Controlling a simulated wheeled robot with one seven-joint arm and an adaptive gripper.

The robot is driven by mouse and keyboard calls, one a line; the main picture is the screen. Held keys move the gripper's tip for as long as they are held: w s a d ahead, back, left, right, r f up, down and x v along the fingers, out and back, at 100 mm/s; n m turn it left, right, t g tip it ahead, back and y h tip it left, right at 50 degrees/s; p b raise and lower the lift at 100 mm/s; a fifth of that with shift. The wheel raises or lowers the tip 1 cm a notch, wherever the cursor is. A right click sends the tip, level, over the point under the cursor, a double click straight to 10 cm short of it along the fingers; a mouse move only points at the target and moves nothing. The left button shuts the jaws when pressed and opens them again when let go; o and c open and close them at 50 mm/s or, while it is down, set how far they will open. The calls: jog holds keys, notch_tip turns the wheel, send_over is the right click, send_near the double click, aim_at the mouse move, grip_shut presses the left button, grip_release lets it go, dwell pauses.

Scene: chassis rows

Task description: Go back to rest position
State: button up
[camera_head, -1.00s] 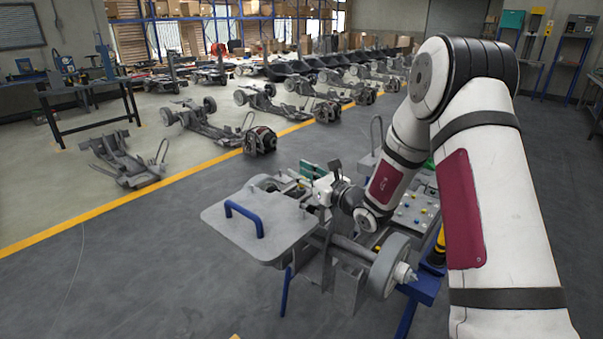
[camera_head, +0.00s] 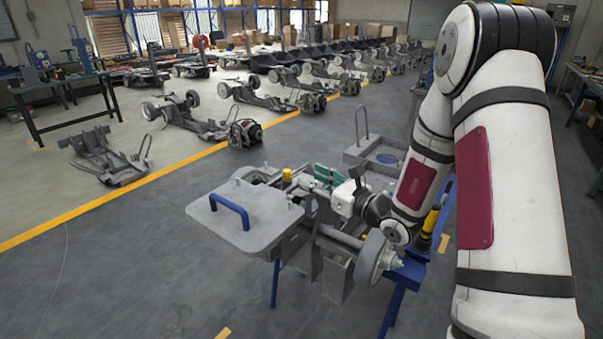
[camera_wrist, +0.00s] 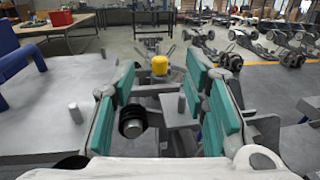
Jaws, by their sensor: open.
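My gripper (camera_head: 322,177) has teal finger pads and sits over the middle of the chassis (camera_head: 330,235) on the blue stand, just right of its grey plate. In the wrist view the gripper (camera_wrist: 165,100) has its two fingers spread apart, with nothing held between them. A yellow cap (camera_wrist: 160,65) shows beyond the fingertips, and it also shows in the head view (camera_head: 287,174). The grey plate (camera_head: 245,222) with a blue handle (camera_head: 230,211) lies flat beside the gripper. My forearm partly hides the right side of the chassis.
A grey tray (camera_head: 352,156) with an upright loop handle stands behind the chassis. A yellow and black tool (camera_head: 428,228) is on the blue stand at right. Rows of other chassis (camera_head: 100,160) stand beyond the yellow floor line. The floor at front left is clear.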

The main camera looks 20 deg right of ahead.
jog(key=shift+v, duration=0.8)
jog(key=a+r+n+y, duration=0.1)
jog(key=s+a+r+n+g+y, duration=0.1)
jog(key=a, duration=0.1)
jog(key=s+a+r+n+g, duration=0.1)
jog(key=a, duration=0.1)
jog(key=shift+a+r+n+y, duration=0.2)
jog(key=shift+r+n+y, duration=0.15)
jog(key=shift+n+y, duration=0.05)
jog(key=s+a+r+n+g+y, duration=0.1)
jog(key=s+a+r+n+g, duration=0.2)
jog(key=s+a+n+g, duration=0.35)
jog(key=s+a+r+n+g, duration=0.2)
jog(key=s+a+n+g, duration=0.2)
jog(key=s+a+n, duration=0.45)
jog(key=s+d+n+h, duration=0.4)
jog(key=s+d, duration=0.1)
jog(key=s, duration=0.2)
jog(key=s+d+n+h, duration=0.4)
jog(key=s+n, duration=0.1)
jog(key=s, duration=0.3)
jog(key=d+r+n+t+h, duration=0.2)
jog(key=d+r+h, duration=0.1)
jog(key=d, duration=0.3)
jog(key=shift+s+r+n+h, duration=0.3)
jog(key=shift+s+n+h, duration=0.1)
jog(key=shift+s+h, duration=0.1)
